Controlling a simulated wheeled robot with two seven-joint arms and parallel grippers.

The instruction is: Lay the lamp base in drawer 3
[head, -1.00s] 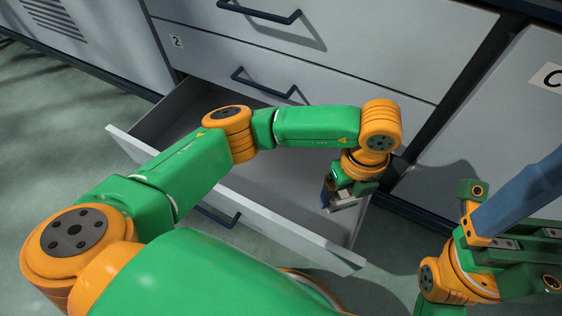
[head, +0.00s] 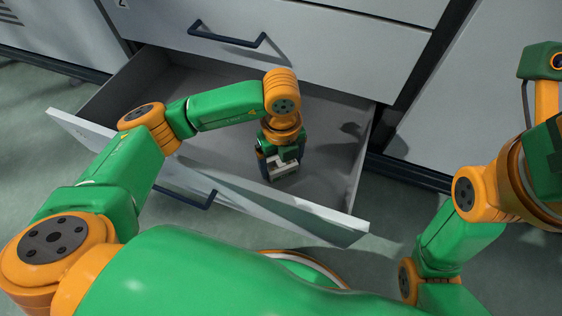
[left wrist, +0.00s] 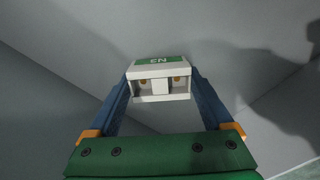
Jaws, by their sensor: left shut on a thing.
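The lamp base is a small white block (left wrist: 160,88) with a green label and two brass-coloured contacts. My left gripper (left wrist: 161,92) is shut on it, with a blue finger on each side. In the head view the lamp base (head: 284,167) hangs below my left gripper (head: 278,160), inside the outline of the open drawer (head: 300,215). The drawer is grey and looks empty, and its own number is not visible. I cannot tell whether the lamp base touches the drawer floor. My right gripper is outside the frame; only parts of my right arm show.
The closed drawer (head: 320,60) above has a dark blue handle (head: 228,42). A cabinet door (head: 470,100) stands to the right. The open drawer's front panel and side walls surround my left gripper. Its right-hand floor is bare.

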